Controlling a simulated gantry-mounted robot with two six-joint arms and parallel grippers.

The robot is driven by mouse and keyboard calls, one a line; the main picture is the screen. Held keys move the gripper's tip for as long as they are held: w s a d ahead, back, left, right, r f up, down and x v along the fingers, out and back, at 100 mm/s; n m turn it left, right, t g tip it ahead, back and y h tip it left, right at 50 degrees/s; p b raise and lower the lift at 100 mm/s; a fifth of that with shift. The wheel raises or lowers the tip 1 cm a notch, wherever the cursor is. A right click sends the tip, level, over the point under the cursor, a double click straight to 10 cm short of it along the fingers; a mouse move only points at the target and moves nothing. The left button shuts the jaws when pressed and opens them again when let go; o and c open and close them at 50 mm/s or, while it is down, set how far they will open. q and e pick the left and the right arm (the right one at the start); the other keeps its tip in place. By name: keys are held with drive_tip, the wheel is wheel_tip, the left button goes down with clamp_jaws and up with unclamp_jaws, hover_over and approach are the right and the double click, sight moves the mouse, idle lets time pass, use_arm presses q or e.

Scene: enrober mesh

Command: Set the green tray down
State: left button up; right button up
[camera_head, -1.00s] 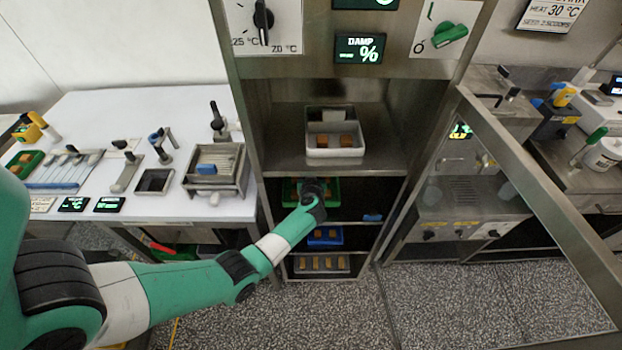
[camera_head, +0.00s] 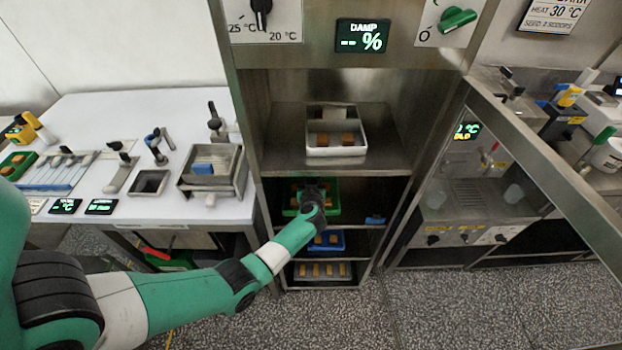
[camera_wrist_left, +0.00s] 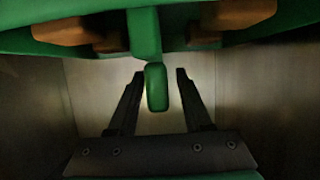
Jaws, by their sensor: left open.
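The green tray (camera_head: 334,199) sits in the cabinet compartment below the top shelf, with brown pieces in it. In the left wrist view the tray (camera_wrist_left: 283,42) spans the top, and its green handle tab (camera_wrist_left: 156,88) points down between my fingers. My left gripper (camera_wrist_left: 158,73) is open, one finger on each side of the tab, with visible gaps. In the head view my left gripper (camera_head: 312,192) is at the tray's front, and my wrist hides part of it. My right gripper is not in view.
A blue tray (camera_head: 325,241) and another grey tray (camera_head: 322,271) sit below. A small blue item (camera_head: 375,219) lies right of the green tray. The cabinet door (camera_head: 540,155) stands open at right.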

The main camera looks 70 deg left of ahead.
use_arm(q)
drive_tip(key=shift+r, duration=0.2)
drive_tip(key=p+v, duration=0.7)
drive_tip(key=v, duration=0.5)
